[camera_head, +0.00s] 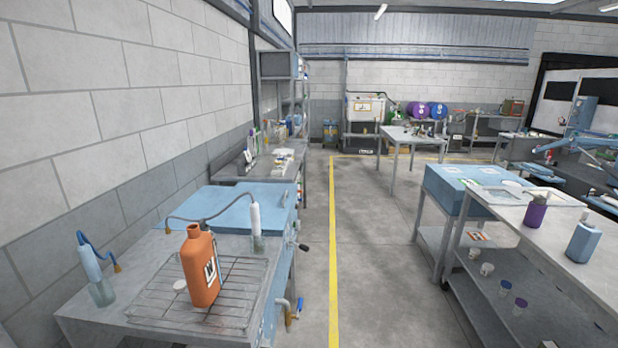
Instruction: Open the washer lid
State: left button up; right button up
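A flat blue lid (225,209) lies closed, as far as I can see, on a waist-high unit along the left wall, behind the grey bench top. It looks like the washer lid, though no label shows. A thin dark hose and a white bottle stand in front of its near edge and cover part of it. A dark knob (304,247) sticks out on the right side of the unit. Neither of my grippers is in view.
An orange jug (200,267) stands on a wire rack (150,303) on the near bench. A blue box (458,186) and a bench with bottles (582,240) stand at right. The floor aisle with a yellow line (334,250) is clear.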

aim_at(276, 200)
jog(key=i+l+z, duration=0.35)
jog(key=i+l, duration=1.1)
jog(key=i, duration=0.15)
